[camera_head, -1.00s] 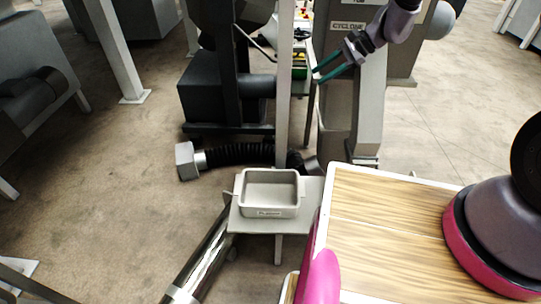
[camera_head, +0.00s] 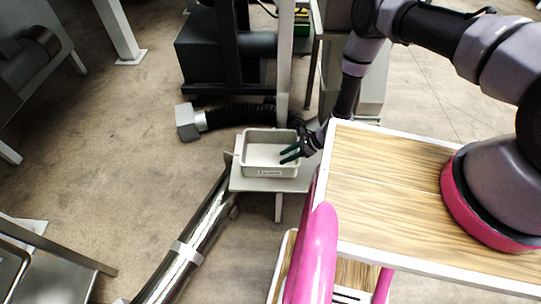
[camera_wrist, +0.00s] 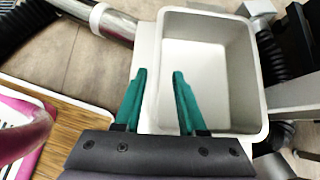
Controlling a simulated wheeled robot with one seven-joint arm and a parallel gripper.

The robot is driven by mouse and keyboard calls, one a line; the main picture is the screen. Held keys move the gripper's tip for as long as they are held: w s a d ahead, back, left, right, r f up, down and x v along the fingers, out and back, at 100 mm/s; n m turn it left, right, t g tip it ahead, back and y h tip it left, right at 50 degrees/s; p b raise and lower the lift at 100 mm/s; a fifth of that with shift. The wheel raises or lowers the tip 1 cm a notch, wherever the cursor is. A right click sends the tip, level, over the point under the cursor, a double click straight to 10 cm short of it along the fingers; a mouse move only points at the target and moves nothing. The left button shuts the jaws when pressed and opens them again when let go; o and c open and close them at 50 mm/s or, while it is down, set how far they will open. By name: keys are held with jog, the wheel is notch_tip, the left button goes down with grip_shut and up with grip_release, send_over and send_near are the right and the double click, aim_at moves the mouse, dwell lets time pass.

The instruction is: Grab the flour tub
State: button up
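The flour tub (camera_head: 262,172) is a pale grey, open rectangular tub with a small label on its front wall. It sits upright on a small grey stand (camera_head: 240,183). My gripper (camera_head: 287,154) has its green fingers over the right side of the tub in the head view. I cannot tell whether the fingers touch the tub.
My wooden-topped base stands just right of the stand. A shiny metal pipe (camera_head: 200,235) runs down to the floor at the left. A black ribbed hose (camera_head: 240,115) and dark machinery (camera_head: 208,60) lie behind. The floor at the left is mostly clear.

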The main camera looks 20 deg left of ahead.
aim_at(270, 166)
jog(key=x, duration=0.4)
jog(key=shift+f, duration=0.1)
jog(key=x, duration=0.5)
jog(key=shift+d+f, duration=0.15)
jog(key=shift+f, duration=0.2)
grip_shut()
jog(key=shift+r, duration=0.1)
dwell(0.8)
